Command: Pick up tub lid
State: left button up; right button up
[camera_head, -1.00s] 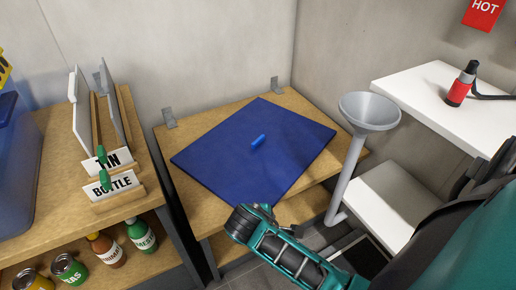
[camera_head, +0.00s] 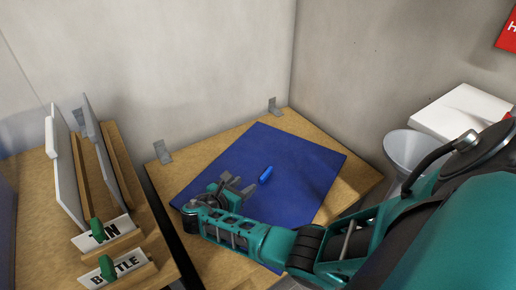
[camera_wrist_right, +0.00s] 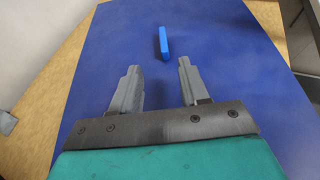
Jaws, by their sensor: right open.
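The tub lid (camera_head: 300,160) is a flat dark blue panel lying on a wooden table in the corner. It also fills much of the right wrist view (camera_wrist_right: 225,85). A small bright blue handle (camera_head: 266,174) stands up from its middle; the handle also shows in the right wrist view (camera_wrist_right: 163,43). My right gripper (camera_head: 243,188) is over the lid, just left of the handle. In the right wrist view its two grey fingers (camera_wrist_right: 157,66) are apart and empty, with the handle ahead of them. My left gripper is not in view.
The wooden table (camera_head: 355,190) has grey metal brackets (camera_head: 163,152) at its back corners. At left, a wooden bench holds upright white boards in slots, with TIN (camera_head: 108,232) and BOTTLE (camera_head: 125,265) signs. A grey funnel (camera_head: 400,150) and white shelf (camera_head: 465,112) stand at right.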

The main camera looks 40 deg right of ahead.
jog(key=b, duration=0.2)
send_near(264, 174)
jog(key=x, duration=0.3)
jog(key=shift+d, duration=0.15)
jog(key=shift+w+d+f+b, duration=0.1)
jog(key=shift+d+f+b, duration=0.15)
jog(key=shift+d, duration=0.3)
jog(key=b+x, duration=0.1)
jog(key=x, duration=0.1)
jog(key=b+x, duration=0.2)
jog(key=shift+d+f, duration=0.3)
jog(key=shift+f, duration=0.05)
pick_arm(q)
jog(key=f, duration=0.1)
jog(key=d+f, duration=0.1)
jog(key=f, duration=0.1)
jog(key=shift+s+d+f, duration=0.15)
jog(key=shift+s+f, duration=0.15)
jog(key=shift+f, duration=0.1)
pick_arm(e)
jog(key=shift+w+d+r, duration=0.1)
jog(key=shift+d, duration=0.05)
jog(key=c, duration=0.8)
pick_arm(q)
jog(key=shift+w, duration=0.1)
pick_arm(e)
grip_shut()
